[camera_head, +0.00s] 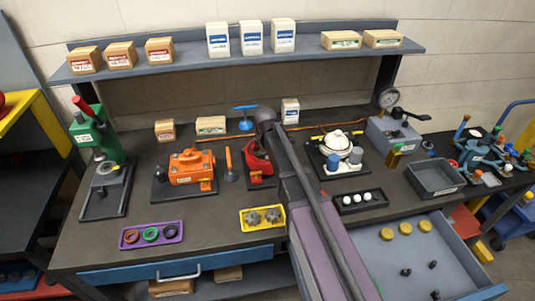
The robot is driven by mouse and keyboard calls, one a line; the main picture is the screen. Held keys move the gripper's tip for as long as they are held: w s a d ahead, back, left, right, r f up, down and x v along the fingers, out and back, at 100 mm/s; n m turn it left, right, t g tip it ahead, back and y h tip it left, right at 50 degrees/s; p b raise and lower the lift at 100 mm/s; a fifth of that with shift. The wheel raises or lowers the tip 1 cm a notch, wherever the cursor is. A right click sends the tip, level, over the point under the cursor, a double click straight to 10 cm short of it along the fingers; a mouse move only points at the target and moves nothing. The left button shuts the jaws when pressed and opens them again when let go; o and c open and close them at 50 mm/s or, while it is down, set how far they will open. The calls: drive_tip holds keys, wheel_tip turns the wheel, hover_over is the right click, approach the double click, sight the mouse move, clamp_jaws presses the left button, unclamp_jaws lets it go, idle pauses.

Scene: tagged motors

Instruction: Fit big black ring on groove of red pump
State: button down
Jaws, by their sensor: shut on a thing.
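The red pump (257,163) stands on a dark base in the middle of the bench, just left of my arm. Part of its right side is close to or behind the arm, and its groove is too small to make out. I cannot make out a big black ring. A purple tray (128,242) at the front left holds a reddish ring (131,236), a green ring (151,233) and a dark ring (170,230). My arm rises from the bottom edge to beside the red pump. My gripper does not show and may be hidden behind the arm.
An orange pump (190,168) stands left of the red pump. A yellow tray (246,225) with metal parts lies in front. A white-topped unit (340,150) and a black tray (344,206) are at right. An open drawer (383,262) juts out at the front right.

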drive_tip(key=shift+s+f+t+b, duration=0.15)
drive_tip(key=shift+f+t+b, duration=0.6)
drive_tip(key=shift+t+b, duration=0.5)
drive_tip(key=shift+f+t+b, duration=0.35)
drive_tip(key=shift+f+b, duration=0.05)
drive_tip(key=shift+b, duration=0.3)
idle(1.8)
drive_tip(key=shift+s+r, duration=0.1)
drive_tip(key=shift+r, duration=0.15)
idle(0.8)
drive_tip(key=c, duration=0.7)
unclamp_jaws()
drive_tip(key=o, duration=0.6)
drive_tip(key=shift+c, duration=0.2)
drive_tip(key=shift+r+p, duration=0.6)
drive_tip(key=shift+p, duration=0.2)
idle(0.5)
